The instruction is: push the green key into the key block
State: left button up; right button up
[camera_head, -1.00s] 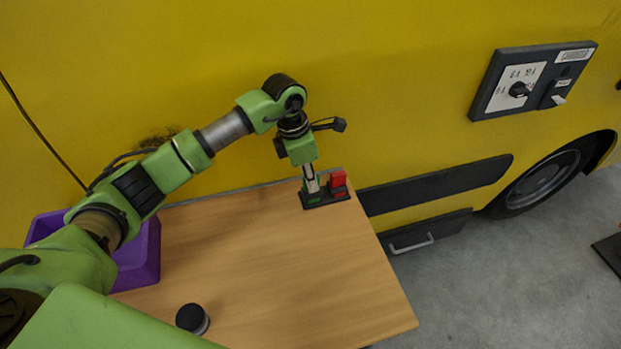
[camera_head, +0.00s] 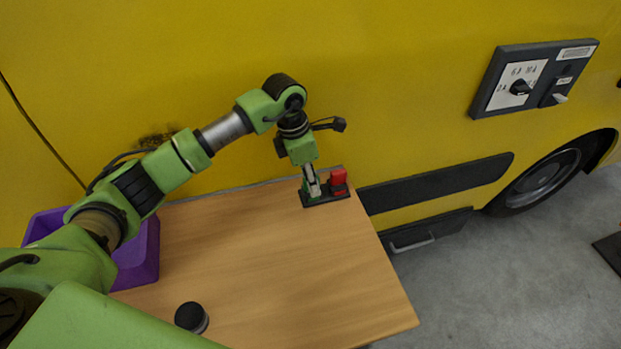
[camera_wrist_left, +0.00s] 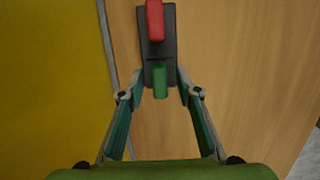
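The key block (camera_head: 326,201) is a small dark block at the back right of the wooden table, and it also shows in the left wrist view (camera_wrist_left: 158,50). A red key (camera_head: 338,178) stands on its right part; the left wrist view shows it at the top (camera_wrist_left: 155,20). The green key (camera_wrist_left: 160,80) stands at the block's near end in the left wrist view. In the head view it is mostly hidden by my fingers. My left gripper (camera_wrist_left: 160,82) points down over it, open, with one finger on each side and visible gaps. My right gripper is not in view.
A purple bin (camera_head: 140,255) stands at the table's left. A dark round puck (camera_head: 192,317) sits near the front edge. The yellow vehicle wall (camera_head: 400,90) rises right behind the table (camera_head: 270,270). The middle of the table is clear.

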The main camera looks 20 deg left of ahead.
pick_arm(q)
notch_tip(320, 180, up, 12)
jog(key=s+a, duration=0.1)
jog(key=a, duration=0.1)
jog(key=shift+s+f, duration=0.15)
jog(key=shift+f, duration=0.05)
